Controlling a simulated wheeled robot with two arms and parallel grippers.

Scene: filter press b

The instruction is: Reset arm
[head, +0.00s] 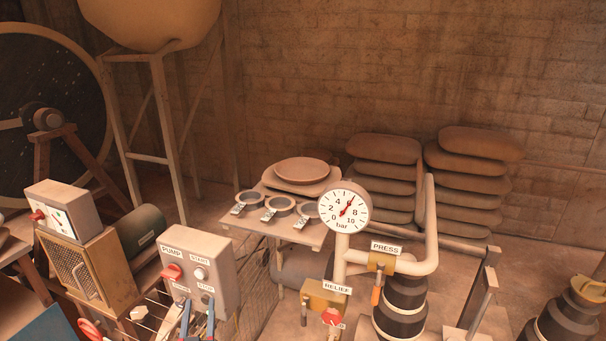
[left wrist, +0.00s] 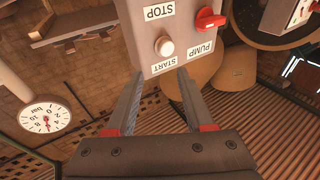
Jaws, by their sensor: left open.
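The grey pump box (head: 198,265) stands at lower left centre in the head view, with a red PUMP switch (head: 171,271) and a pale START button (head: 199,273). My left gripper (head: 198,303) is in front of the box's lower face, its fingers apart and empty, partly cut off by the bottom edge. In the left wrist view the box (left wrist: 158,22) appears upside down beyond the open left gripper (left wrist: 155,78). The START button (left wrist: 165,46) shows there just beyond the fingertips; contact cannot be told. My right gripper is not in view.
A pressure gauge (head: 345,212) stands right of the box, its needle near 6 bar. PRESS (head: 384,262) and RELIEF (head: 323,297) valves are on the pipework below. A small table (head: 232,222) with metal rings stands behind. Stacked sacks (head: 471,165) are by the wall.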

